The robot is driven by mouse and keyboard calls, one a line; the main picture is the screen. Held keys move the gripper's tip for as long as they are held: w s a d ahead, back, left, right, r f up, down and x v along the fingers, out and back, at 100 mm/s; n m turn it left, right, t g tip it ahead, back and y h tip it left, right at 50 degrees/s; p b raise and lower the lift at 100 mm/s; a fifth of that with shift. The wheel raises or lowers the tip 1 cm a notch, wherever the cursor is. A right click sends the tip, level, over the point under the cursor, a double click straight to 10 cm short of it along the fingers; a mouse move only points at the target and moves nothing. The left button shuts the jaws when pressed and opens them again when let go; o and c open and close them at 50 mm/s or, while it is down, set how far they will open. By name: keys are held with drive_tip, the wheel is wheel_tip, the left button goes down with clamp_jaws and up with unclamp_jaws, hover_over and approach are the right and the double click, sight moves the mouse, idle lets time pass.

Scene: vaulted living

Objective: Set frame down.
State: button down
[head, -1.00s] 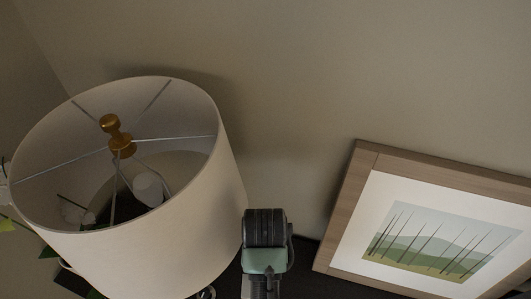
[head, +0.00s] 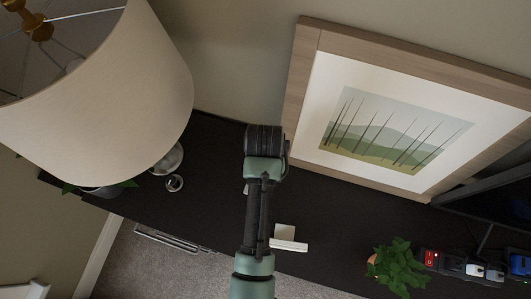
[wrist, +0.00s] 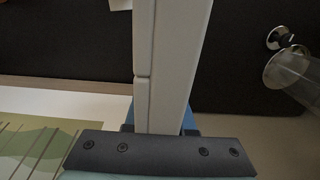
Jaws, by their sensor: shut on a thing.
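In the wrist view, my gripper (wrist: 160,124) is shut on a pale grey-white frame (wrist: 170,60), seen edge-on as a long bar with a seam along it. Blue finger pads show on both sides of it. The frame reaches from the jaws past the top of the picture, over the black tabletop (wrist: 70,45). I cannot tell whether it touches the top. In the head view, my arm hides nearly all of the frame and the jaws; only a small pale bit shows left of the arm.
A large wood-framed picture (head: 305,70) leans on the wall, right of my arm. A lamp with a cream shade (head: 120,90) stands left.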

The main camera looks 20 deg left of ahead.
drive_tip(key=shift+a+f, duration=0.1)
drive_tip(key=shift+f, duration=3.2)
drive_tip(key=shift+f, duration=0.15)
drive_tip(key=c, duration=0.8)
unclamp_jaws()
drive_tip(key=shift+o, duration=0.2)
